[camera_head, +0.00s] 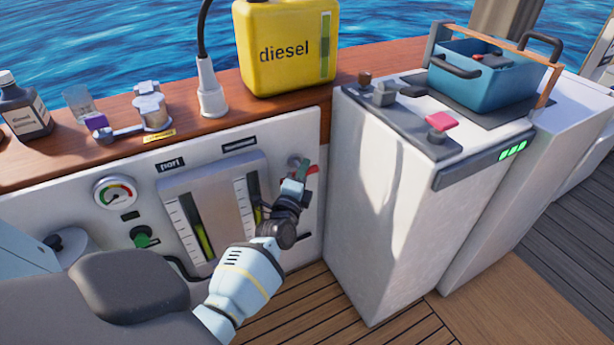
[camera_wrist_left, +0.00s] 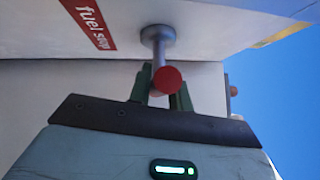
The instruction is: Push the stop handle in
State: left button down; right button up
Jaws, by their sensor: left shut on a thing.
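The stop handle is a grey shaft on a round grey base with a red-ended grip (camera_wrist_left: 167,80), in the middle of the left wrist view. A red label reading "fuel stop" (camera_wrist_left: 90,22) is beside its base. In the head view the handle (camera_head: 297,163) is at the right end of the white panel, partly hidden by my gripper. My left gripper (camera_head: 292,188) is at the panel. In the left wrist view its two green fingers (camera_wrist_left: 162,92) are shut on the handle, one on each side. The shaft stands out from the panel. My right gripper is not in view.
The white panel holds a round gauge (camera_head: 115,193), a green knob (camera_head: 141,237) and level gauges (camera_head: 213,212). A yellow diesel can (camera_head: 285,50) stands on the wooden ledge above. A white console (camera_head: 385,215) stands close to the right of the handle.

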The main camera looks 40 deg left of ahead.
pick_arm(q)
jog(key=c, duration=1.3)
grip_release()
jog(key=shift+a, duration=0.25)
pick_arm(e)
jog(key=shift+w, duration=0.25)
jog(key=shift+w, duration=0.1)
pick_arm(q)
jog(key=p+v, duration=0.2)
jog(key=v, duration=0.5)
jog(key=shift+s+d, duration=0.2)
jog(key=shift+s, duration=0.15)
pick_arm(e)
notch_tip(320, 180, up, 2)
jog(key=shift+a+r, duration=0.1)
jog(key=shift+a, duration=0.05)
